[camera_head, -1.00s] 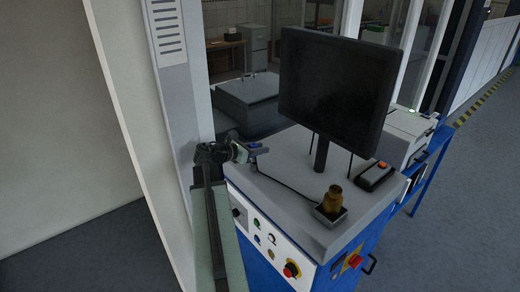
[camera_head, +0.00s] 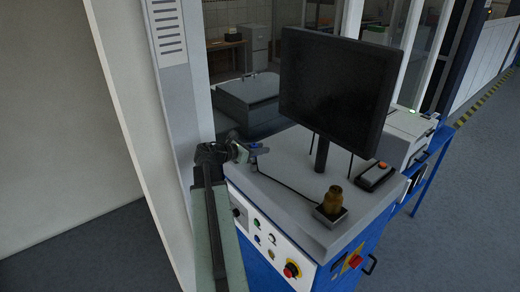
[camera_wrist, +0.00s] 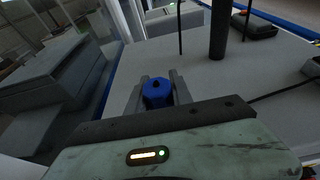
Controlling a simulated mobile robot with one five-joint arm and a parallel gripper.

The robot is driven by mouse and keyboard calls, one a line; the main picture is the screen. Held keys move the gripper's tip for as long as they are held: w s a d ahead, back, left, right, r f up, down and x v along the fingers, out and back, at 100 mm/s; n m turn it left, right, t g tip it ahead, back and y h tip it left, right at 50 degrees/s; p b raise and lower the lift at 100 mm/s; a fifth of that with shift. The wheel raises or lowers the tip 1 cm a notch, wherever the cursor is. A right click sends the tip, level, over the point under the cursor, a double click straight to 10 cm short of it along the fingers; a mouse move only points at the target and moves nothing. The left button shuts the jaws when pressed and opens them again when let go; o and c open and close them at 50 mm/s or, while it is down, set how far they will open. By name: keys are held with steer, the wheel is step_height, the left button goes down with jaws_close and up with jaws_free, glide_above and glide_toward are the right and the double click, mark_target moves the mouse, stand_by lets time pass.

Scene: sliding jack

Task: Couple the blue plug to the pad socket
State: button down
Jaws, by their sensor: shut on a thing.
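My gripper (camera_wrist: 157,88) is shut on the blue plug (camera_wrist: 156,95), which sits between its two grey fingers with a dark hole in its near face. In the head view the plug (camera_head: 259,150) is small, above the left part of the grey bench top, at the end of my arm. A brass-coloured cylindrical fitting (camera_head: 332,198) stands on a small square base (camera_head: 329,217) at the bench's front right; it may be the pad socket. A dark cable runs from near the plug towards that base. The plug is apart from the fitting.
A black monitor (camera_head: 335,88) stands on a post in the middle of the bench top (camera_head: 290,180). A grey box with an orange button (camera_head: 376,176) is to its right.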

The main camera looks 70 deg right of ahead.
steer(key=shift+f, duration=0.1)
steer(key=shift+f+b, duration=0.35)
steer(key=shift+b, duration=0.1)
steer(key=shift+f+b, duration=1.55)
steer(key=shift+b, duration=0.05)
steer(key=c, duration=1.1)
jaws_free()
steer(key=shift+o, duration=0.2)
steer(key=p+v, duration=0.2)
steer(key=v, duration=0.5)
steer(key=shift+w+a+r, duration=0.2)
steer(key=shift+a+r, duration=0.05)
steer(key=shift+a, duration=0.05)
steer(key=shift+f, duration=0.1)
